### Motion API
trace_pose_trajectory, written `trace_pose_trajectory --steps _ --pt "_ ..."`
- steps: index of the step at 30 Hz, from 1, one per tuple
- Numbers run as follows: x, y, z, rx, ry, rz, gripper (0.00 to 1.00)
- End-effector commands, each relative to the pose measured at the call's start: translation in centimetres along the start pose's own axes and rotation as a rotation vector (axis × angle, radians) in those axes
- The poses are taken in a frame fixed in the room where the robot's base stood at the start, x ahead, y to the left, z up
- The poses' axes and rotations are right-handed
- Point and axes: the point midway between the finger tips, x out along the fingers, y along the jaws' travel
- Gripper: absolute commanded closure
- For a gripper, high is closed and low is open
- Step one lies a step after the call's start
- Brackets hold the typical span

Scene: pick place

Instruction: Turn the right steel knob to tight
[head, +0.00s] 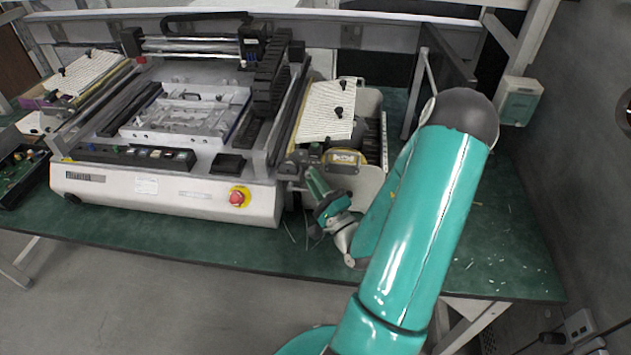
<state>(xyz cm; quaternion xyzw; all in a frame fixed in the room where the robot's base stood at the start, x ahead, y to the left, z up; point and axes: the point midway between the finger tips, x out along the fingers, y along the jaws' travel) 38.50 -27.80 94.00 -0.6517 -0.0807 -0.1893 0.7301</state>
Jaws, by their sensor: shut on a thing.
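The large white machine (165,196) stands on the green bench. My gripper (312,178) is low beside the machine's right front corner, in front of the ribbed white plate. It is shut on a small part there, which is mostly hidden by the teal finger and wrist. From its place this looks to be the right steel knob, but I cannot make out its surface or how far it is turned. My teal arm comes in from the lower right and covers part of the bench.
The ribbed plate (318,99) with black knobs lies behind my gripper. A red emergency button (238,197) is on the machine's front. A grey wall and upright frame stand at right. The green bench (510,235) is mostly clear right of my arm.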

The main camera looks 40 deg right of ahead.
Motion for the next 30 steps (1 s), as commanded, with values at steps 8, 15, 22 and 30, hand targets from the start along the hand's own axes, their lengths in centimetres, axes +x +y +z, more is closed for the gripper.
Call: trace_pose_trajectory --steps 8,15,22,30 --pt "0.13 0.0 0.08 0.028 0.004 -0.032 1.0" --pt "0.16 -0.02 0.07 0.027 0.004 -0.033 1.0" --pt "0.13 0.0 0.06 0.027 0.005 -0.032 0.55" --pt "-0.08 0.05 0.03 0.028 0.006 -0.03 0.55"
